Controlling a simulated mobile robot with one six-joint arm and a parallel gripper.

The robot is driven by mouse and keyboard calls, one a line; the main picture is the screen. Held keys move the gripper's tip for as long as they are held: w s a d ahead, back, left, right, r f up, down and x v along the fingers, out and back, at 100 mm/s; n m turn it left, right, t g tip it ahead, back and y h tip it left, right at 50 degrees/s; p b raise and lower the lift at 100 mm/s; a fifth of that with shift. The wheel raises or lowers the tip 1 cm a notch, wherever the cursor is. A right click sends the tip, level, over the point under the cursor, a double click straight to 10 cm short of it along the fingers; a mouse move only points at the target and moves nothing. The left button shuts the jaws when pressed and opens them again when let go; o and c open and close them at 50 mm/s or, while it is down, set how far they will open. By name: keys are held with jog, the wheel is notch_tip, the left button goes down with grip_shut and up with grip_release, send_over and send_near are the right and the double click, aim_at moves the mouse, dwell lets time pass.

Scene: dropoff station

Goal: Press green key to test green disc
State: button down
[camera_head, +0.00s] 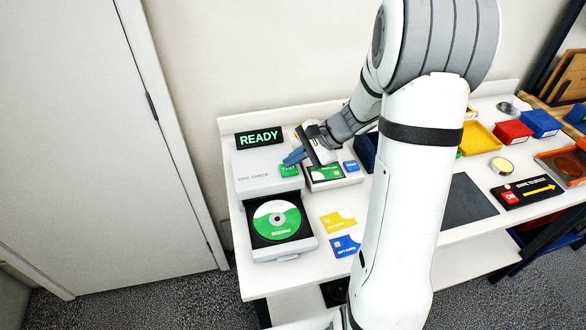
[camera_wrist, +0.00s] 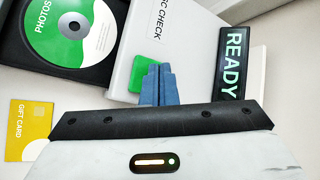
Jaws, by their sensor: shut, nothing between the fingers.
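The green disc (camera_head: 276,220) lies in the open black tray of the white disc checker (camera_head: 262,181). It also shows in the wrist view (camera_wrist: 70,25), with "PHOTOS" on its label. The green key (camera_head: 289,170) sits on the top of the checker at its right side, partly hidden by my gripper in the head view. In the wrist view the green key (camera_wrist: 121,72) is just left of my fingertips. My gripper (camera_head: 292,158) is shut and empty, its blue fingers over the checker close beside the key. Contact cannot be told. A display (camera_head: 259,137) reads "READY" in green.
A yellow gift card (camera_head: 338,221) and a blue card (camera_head: 346,245) lie right of the tray. A dark mat (camera_head: 468,202), red box (camera_head: 513,133) and yellow tray (camera_head: 479,139) are further right.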

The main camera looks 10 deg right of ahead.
aim_at(293, 168)
jog(key=shift+f+b, duration=0.45)
dwell(0.6)
jog(key=shift+r, duration=0.15)
jog(key=shift+r+p, duration=0.55)
jog(key=shift+r, duration=0.2)
jog(key=shift+r+p, duration=1.7)
jog(key=shift+r, duration=0.85)
